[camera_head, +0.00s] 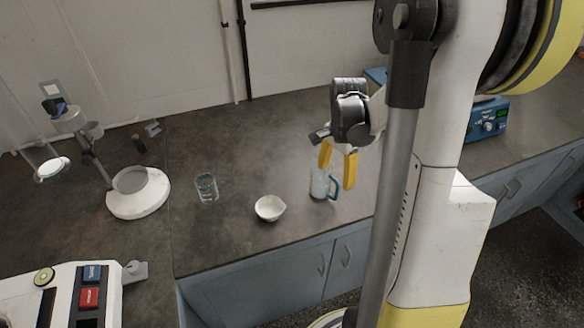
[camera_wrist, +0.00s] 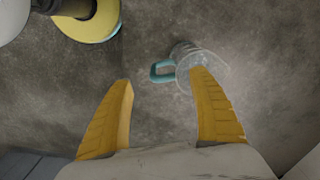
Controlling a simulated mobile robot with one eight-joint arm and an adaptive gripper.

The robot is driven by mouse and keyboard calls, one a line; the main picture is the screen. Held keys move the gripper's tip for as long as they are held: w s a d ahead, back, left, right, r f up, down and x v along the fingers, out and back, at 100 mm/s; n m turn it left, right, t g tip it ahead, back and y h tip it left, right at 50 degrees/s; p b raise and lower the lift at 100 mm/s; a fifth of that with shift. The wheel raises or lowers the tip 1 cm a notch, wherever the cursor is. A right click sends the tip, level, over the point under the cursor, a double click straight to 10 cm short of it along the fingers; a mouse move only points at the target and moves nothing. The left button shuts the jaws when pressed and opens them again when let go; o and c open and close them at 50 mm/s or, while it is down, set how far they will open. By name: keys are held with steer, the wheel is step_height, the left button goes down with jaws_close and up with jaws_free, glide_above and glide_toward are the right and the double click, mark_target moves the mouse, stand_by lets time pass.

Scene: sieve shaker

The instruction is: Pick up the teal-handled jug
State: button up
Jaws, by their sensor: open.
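The teal-handled jug (camera_head: 319,186) is clear and stands upright on the dark bench near its front edge. Its teal handle is on the right in the head view. In the wrist view the jug (camera_wrist: 190,62) is ahead of my gripper, partly covered by the right finger, with its handle toward the left. My gripper (camera_head: 338,168) has yellow fingers that are spread open and empty, pointing down above and close to the jug. In the wrist view the gap between the fingertips (camera_wrist: 162,76) holds only bare bench and the handle beyond it. I cannot tell whether a finger touches the jug.
A white bowl (camera_head: 269,208) and a clear glass beaker (camera_head: 206,187) stand left of the jug. Further left are a device on a white round base (camera_head: 138,194) and a white machine (camera_head: 65,290). A blue instrument (camera_head: 487,119) is at the right. Bench between them is clear.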

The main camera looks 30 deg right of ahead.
steer(key=b, duration=0.2)
glide_above(331, 196)
steer(key=f, duration=0.5)
steer(key=shift+s+f, duration=0.3)
steer(key=shift+f, duration=0.1)
steer(key=f+b, duration=0.2)
steer(key=f, duration=0.1)
steer(key=f+b, duration=0.1)
steer(key=f, duration=0.1)
steer(key=shift+w+f, duration=0.2)
steer(key=shift+w, duration=0.05)
steer(key=shift+r, duration=0.1)
jaws_close()
